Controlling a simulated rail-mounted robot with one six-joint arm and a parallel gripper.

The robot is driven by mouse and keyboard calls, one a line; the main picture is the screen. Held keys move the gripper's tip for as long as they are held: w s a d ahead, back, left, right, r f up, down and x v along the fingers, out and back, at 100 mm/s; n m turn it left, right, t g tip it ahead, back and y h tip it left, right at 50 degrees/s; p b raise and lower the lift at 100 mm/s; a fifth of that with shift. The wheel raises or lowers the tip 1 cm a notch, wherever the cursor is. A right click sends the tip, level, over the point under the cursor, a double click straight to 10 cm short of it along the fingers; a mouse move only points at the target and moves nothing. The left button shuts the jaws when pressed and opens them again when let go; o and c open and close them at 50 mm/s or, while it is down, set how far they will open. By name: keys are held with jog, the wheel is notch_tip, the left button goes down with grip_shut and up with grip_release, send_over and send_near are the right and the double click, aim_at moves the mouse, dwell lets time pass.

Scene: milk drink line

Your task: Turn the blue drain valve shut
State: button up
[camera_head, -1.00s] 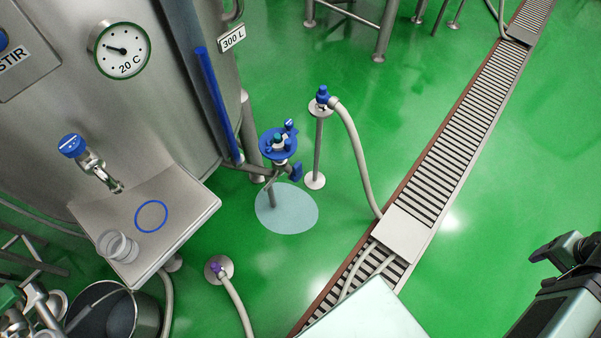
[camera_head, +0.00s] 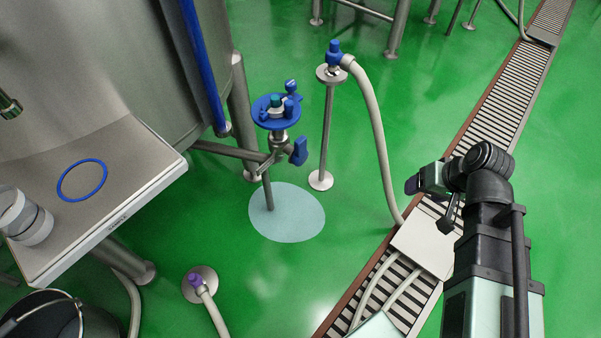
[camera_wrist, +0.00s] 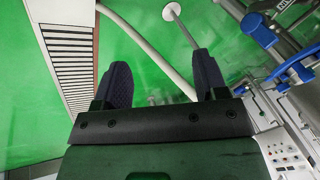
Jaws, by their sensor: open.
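The blue drain valve handle (camera_head: 299,151) sits on the side of a vertical steel outlet pipe (camera_head: 268,190), which joins the tank by a side pipe. The handle hangs roughly upright, slightly tilted. A round blue plate (camera_head: 277,113) with small blue and teal parts tops the pipe. A pale puddle (camera_head: 287,212) lies under it. My gripper (camera_head: 412,185) is to the right of the valve, well apart from it, beside the drain channel. In the wrist view its two dark fingers (camera_wrist: 163,75) are spread with nothing between them. I cannot clearly pick out the valve handle there.
A hose post (camera_head: 326,130) with a blue coupling and grey hose (camera_head: 376,130) stands between my gripper and the valve. The steel tank (camera_head: 90,60) and its shelf (camera_head: 125,170) fill the left. A purple-capped floor fitting (camera_head: 196,281) is in front. Green floor is open around the puddle.

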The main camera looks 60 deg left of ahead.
jog(key=s+a+f+n+g+y+b, duration=0.1)
jog(key=s+a+f+n+y+b, duration=0.2)
jog(key=a+f+b, duration=0.4)
jog(key=s+a+f+n+g+b, duration=0.15)
jog(key=s+a+f, duration=0.25)
jog(key=a, duration=0.4)
jog(key=n+y+b, duration=0.2)
jog(key=n+y, duration=0.4)
jog(key=n, duration=0.1)
send_near(303, 144)
jog(key=a, duration=0.2)
jog(key=b+x, duration=0.1)
jog(key=x, duration=0.2)
jog(key=b+x, duration=0.1)
jog(key=x, duration=0.3)
jog(key=f+b+x, duration=0.1)
jog(key=x, duration=0.2)
jog(key=shift+s+a+b, duration=0.1)
jog(key=shift+s+b, duration=0.1)
jog(key=shift+b, duration=0.2)
jog(key=shift+s+a, duration=0.1)
jog(key=shift+a, duration=0.15)
jog(key=shift+c, duration=0.3)
grip_shut()
